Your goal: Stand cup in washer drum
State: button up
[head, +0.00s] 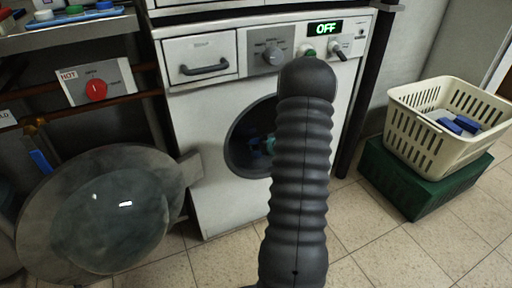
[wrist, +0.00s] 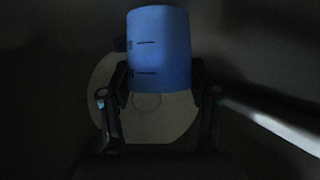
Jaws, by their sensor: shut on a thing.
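The white washer (head: 205,150) stands ahead with its round door (head: 80,205) swung open to the left. My dark ribbed arm covers the right part of the drum opening (head: 240,148), so my gripper and the cup cannot be made out clearly in the head view. In the wrist view my gripper (wrist: 160,76) is shut on the blue cup (wrist: 160,38), one finger on each side. Two short dark marks show on the cup's side. Behind it is a pale round surface (wrist: 103,75) in deep shadow. Whether the cup touches the drum cannot be told.
The washer display (head: 325,28) reads OFF. A cream basket (head: 415,142) with blue items sits on a green box (head: 400,180) at right. A shelf (head: 70,32) and a HOT panel with a red knob (head: 96,89) are at left. A pale bar (wrist: 275,122) crosses the wrist view's right.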

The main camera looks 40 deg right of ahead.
jog(key=shift+f, duration=0.3)
jog(key=shift+f, duration=0.15)
jog(key=o, duration=1.2)
jog(key=shift+s+r, duration=0.15)
jog(key=shift+r, duration=0.15)
jog(key=p+v, duration=0.2)
jog(key=v, duration=0.9)
jog(key=shift+s, duration=0.3)
